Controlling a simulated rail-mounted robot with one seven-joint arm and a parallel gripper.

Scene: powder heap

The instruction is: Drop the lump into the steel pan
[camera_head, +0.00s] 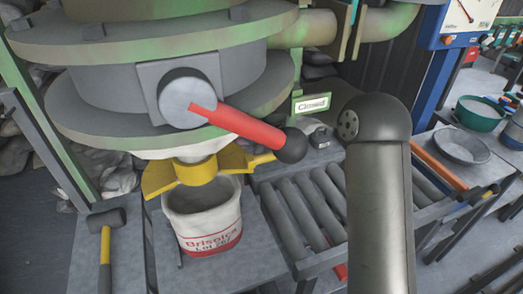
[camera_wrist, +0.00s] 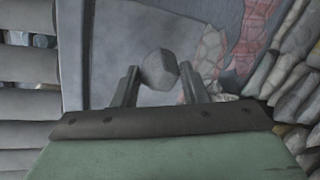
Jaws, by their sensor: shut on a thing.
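My gripper (camera_wrist: 160,78) shows in the wrist view with its two grey fingers on either side of a grey, faceted lump (camera_wrist: 158,66). It is shut on the lump, which sits at the fingertips. In the head view a thick grey link of my arm stands in front, and I cannot make out the gripper or the lump there. The steel pan (camera_head: 461,147) is a shallow, round grey dish on the bench at the right of the head view. The lump is apart from the pan, which I do not recognise in the wrist view.
A white bucket (camera_head: 204,222) with red lettering stands under the hopper's spout. A red lever (camera_head: 236,127) sticks out from the hopper. A roller conveyor (camera_head: 310,208) runs beside the bucket. A green bowl (camera_head: 480,117) stands behind the pan. A mallet (camera_head: 105,245) lies at the left.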

